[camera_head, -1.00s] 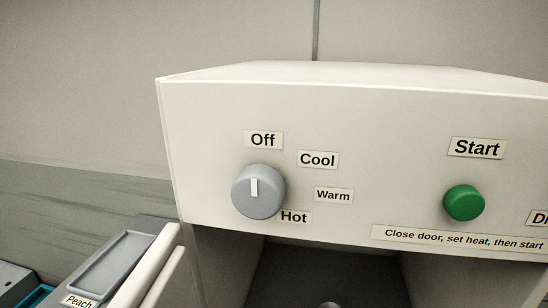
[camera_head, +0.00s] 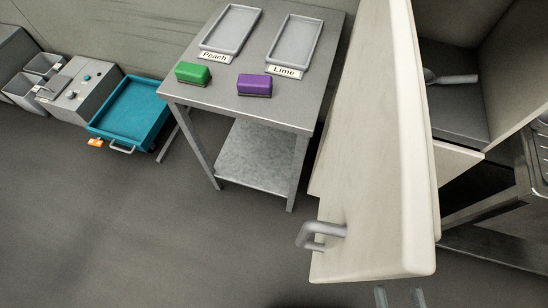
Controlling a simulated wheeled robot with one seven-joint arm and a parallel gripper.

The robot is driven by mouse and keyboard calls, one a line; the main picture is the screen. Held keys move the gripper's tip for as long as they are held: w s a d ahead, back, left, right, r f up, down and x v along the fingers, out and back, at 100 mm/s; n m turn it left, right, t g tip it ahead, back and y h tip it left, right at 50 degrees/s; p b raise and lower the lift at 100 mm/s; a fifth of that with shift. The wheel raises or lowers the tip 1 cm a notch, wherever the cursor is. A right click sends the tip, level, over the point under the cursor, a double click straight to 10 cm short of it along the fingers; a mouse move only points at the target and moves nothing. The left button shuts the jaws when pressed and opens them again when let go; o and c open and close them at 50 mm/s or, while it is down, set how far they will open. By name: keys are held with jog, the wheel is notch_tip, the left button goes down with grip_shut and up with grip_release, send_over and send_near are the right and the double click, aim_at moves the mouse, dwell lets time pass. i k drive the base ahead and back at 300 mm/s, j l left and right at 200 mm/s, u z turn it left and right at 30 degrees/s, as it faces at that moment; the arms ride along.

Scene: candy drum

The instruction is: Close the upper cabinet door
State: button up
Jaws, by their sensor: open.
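The cream upper cabinet door (camera_head: 372,170) stands swung open, its broad face turned to the left and its edge toward me. A grey bar handle (camera_head: 322,236) is fixed low on that face. The cabinet's open compartment (camera_head: 470,112) shows to the right of the door, with a grey scoop-like object (camera_head: 450,78) inside. My gripper (camera_head: 399,298) shows only as two pale fingertips at the bottom edge, apart from each other with nothing between them. It is just below the door's lower end in the picture; whether it touches the door cannot be told.
A grey table (camera_head: 330,28) behind the door holds two trays labelled Peach and Lime, a green block (camera_head: 193,73) and a purple block (camera_head: 254,85). A teal tray (camera_head: 130,112) sits at left beside a grey unit (camera_head: 78,92). The floor at lower left is clear.

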aim_at(378, 217)
jog(key=k+j, duration=0.2)
jog(key=j, duration=0.2)
jog(key=k+j+u, duration=0.1)
jog(key=k+u, duration=0.25)
jog(key=k+j+u, duration=0.15)
jog(key=u, duration=0.15)
